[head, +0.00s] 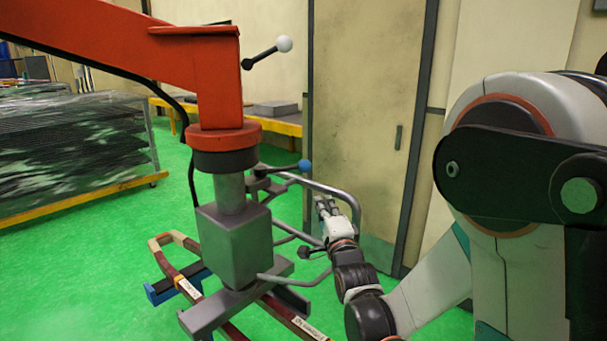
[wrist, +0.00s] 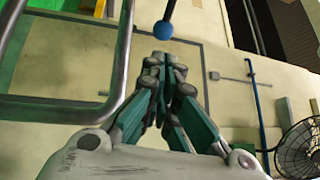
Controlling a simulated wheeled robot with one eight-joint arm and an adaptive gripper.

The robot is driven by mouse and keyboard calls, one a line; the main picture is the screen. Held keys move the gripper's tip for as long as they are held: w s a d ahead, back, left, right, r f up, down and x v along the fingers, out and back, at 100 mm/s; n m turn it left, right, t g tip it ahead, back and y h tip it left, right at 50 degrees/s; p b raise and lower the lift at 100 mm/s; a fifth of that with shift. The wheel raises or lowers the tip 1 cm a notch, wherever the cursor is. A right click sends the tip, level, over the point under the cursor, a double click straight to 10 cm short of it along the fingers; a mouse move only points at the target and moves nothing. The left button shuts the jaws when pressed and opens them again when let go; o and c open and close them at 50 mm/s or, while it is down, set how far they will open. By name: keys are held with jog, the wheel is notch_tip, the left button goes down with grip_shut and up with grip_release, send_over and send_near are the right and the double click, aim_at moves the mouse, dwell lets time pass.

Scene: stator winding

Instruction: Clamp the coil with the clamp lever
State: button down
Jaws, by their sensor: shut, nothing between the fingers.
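A lever with a blue ball knob (head: 305,165) stands out at the upper right of the grey lifting head (head: 235,245). The blue ball also shows in the wrist view (wrist: 163,30), just beyond my fingertips and apart from them. The coil (head: 185,284), a dark red and beige loop, is below the lifting head, which partly hides it. My gripper (head: 324,204) is below and right of the blue ball, beside the tubular handle. In the wrist view my gripper (wrist: 163,65) is shut and empty, its green fingers together.
A bent metal handle (head: 350,205) passes close to my gripper and runs along the left of the wrist view (wrist: 122,75). A second lever with a white ball (head: 284,44) is on the orange crane arm (head: 110,35). A wrapped rack (head: 75,145) stands left.

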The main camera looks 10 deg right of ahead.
jog(key=w+r+b, duration=0.2)
jog(key=w+b, duration=0.1)
jog(key=w, duration=1)
jog(key=shift+w+d+r, duration=0.15)
jog(key=shift+w+r, duration=0.2)
jog(key=shift+w, duration=0.05)
jog(key=shift+w, duration=0.1)
